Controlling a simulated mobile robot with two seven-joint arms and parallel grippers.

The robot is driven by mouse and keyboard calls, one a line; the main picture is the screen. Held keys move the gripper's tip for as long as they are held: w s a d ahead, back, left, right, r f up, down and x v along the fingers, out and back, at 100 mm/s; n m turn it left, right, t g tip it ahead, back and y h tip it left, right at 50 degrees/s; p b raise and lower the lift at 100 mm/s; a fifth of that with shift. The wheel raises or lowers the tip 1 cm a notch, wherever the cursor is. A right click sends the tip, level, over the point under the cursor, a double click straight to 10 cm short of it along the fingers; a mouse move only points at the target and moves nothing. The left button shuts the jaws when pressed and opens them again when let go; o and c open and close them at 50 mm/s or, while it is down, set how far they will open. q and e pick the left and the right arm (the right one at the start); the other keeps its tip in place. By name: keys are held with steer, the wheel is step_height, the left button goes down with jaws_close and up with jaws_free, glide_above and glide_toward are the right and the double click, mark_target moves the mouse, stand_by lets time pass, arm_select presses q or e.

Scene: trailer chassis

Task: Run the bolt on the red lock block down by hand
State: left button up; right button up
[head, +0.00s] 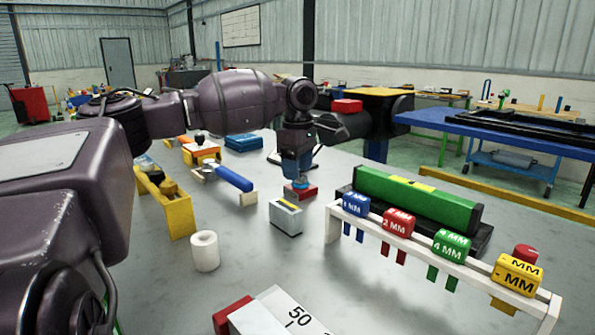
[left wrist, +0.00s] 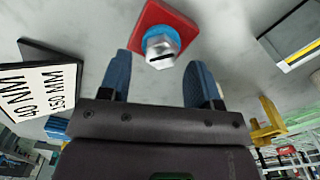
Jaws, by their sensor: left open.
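The red lock block (head: 302,192) lies on the grey table near its middle. In the left wrist view the red lock block (left wrist: 152,22) shows with the bolt (left wrist: 161,47) on it, a silver hex head over a blue ring. My left gripper (head: 298,178) points down right over the block in the head view. In the left wrist view the two blue fingers of my left gripper (left wrist: 158,78) are spread apart, with the bolt head between and just beyond their tips. Whether a finger touches the bolt, I cannot tell. My right gripper is not in view.
A grey box with a yellow stripe (head: 286,217) stands close in front of the block. A white rack (head: 440,259) with coloured MM tags and a green case (head: 415,198) stand to the right. A white roll (head: 205,251) and a yellow stand (head: 180,215) are at left.

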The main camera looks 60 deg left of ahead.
arm_select(q)
steer(key=shift+f, duration=0.65)
steer(key=shift+c, duration=0.4)
steer(key=c, duration=0.8)
steer(key=shift+c, duration=0.2)
steer(key=shift+m, duration=0.3)
